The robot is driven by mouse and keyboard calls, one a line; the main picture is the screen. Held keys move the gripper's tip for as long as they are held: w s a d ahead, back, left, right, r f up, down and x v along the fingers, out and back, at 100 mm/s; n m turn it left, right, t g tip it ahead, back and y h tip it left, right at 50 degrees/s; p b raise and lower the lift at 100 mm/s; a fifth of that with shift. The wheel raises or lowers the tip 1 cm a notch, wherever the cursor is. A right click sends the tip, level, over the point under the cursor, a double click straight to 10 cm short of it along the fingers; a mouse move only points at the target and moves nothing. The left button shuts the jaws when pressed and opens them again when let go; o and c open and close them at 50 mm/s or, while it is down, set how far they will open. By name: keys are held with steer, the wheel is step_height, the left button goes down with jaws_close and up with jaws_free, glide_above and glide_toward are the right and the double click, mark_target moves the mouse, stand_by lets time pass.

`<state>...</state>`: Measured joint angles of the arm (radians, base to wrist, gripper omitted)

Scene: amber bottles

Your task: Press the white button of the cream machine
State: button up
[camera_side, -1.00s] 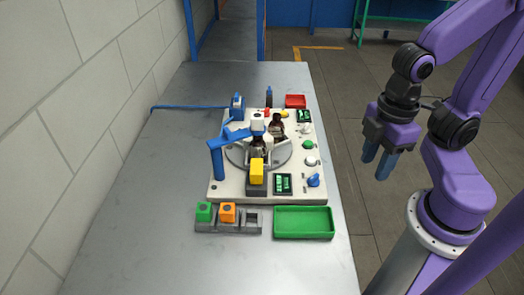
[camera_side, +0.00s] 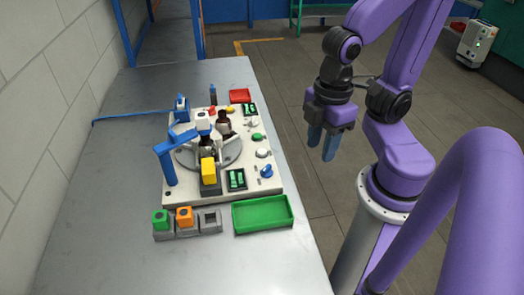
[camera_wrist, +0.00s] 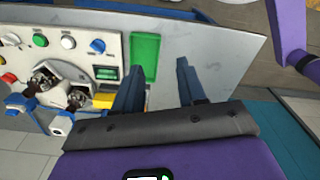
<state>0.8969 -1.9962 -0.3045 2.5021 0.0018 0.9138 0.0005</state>
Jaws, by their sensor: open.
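The cream machine (camera_side: 185,188) stands on the grey table. Its round white button (camera_side: 263,153) is on the right edge, between a green button (camera_side: 257,137) and a blue knob (camera_side: 266,171). In the wrist view the white button (camera_wrist: 68,42) shows at the upper left, between the green button (camera_wrist: 40,40) and the blue knob (camera_wrist: 97,46). My gripper (camera_side: 322,148) hangs in the air right of the table, apart from the machine. Its two blue fingers are parted and empty, also in the wrist view (camera_wrist: 160,75).
A green tray (camera_side: 263,227) sits in front of the machine, beside a grey holder with green (camera_side: 160,219) and orange (camera_side: 184,217) blocks. Amber bottles (camera_side: 223,122) stand on the turntable, near a blue arm (camera_side: 166,165). A red tray (camera_side: 240,95) is behind.

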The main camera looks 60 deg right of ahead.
jaws_close()
stand_by(1.5)
